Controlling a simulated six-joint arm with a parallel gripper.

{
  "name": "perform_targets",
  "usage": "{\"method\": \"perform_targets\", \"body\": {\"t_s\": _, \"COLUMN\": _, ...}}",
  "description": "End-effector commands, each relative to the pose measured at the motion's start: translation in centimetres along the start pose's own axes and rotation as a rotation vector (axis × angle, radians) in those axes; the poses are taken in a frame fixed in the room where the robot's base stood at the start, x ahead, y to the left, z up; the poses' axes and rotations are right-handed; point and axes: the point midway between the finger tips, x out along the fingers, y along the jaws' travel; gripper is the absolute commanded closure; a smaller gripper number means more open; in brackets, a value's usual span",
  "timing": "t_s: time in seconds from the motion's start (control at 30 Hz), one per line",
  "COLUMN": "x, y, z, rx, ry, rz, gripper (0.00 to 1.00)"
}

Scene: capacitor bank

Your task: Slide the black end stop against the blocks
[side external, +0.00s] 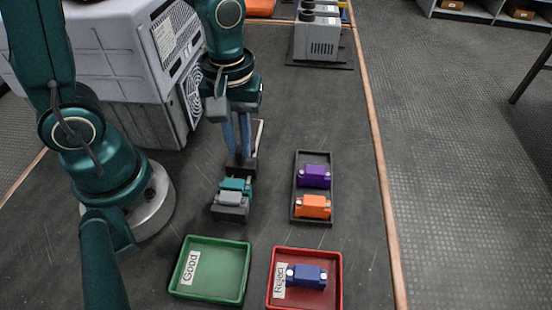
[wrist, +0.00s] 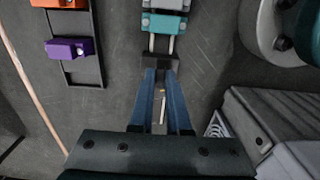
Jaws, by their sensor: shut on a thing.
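The black end stop (side external: 239,168) sits on the rail (side external: 259,135), and it also shows in the wrist view (wrist: 160,61). My gripper (side external: 241,155) is shut on the end stop, its two blue fingers pointing down at it; the fingertips also show in the wrist view (wrist: 160,73). A teal block (wrist: 163,24) and a grey block (side external: 230,200) sit together on the rail, on the side towards the trays. In the wrist view a short gap with two bare rods lies between the end stop and the teal block.
A black holder (side external: 297,184) to the right bears a purple block (side external: 314,175) and an orange block (side external: 313,206). An empty green tray (side external: 209,290) marked Good and a red tray (side external: 338,284) marked Reject, with a blue block (side external: 308,277), stand in front. A grey machine (side external: 112,55) stands behind left.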

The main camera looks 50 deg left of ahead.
Motion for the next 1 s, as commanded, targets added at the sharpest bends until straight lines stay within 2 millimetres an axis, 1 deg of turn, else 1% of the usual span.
{"method": "perform_targets", "body": {"t_s": 0.7, "x": -0.1, "y": 0.1, "z": 3.4, "rx": 0.001, "ry": 0.001, "rz": 0.003, "gripper": 1.00}}
{"method": "perform_targets", "body": {"t_s": 1.0, "x": -0.1, "y": 0.1, "z": 3.8, "rx": -0.002, "ry": 0.001, "rz": 0.003, "gripper": 1.00}}
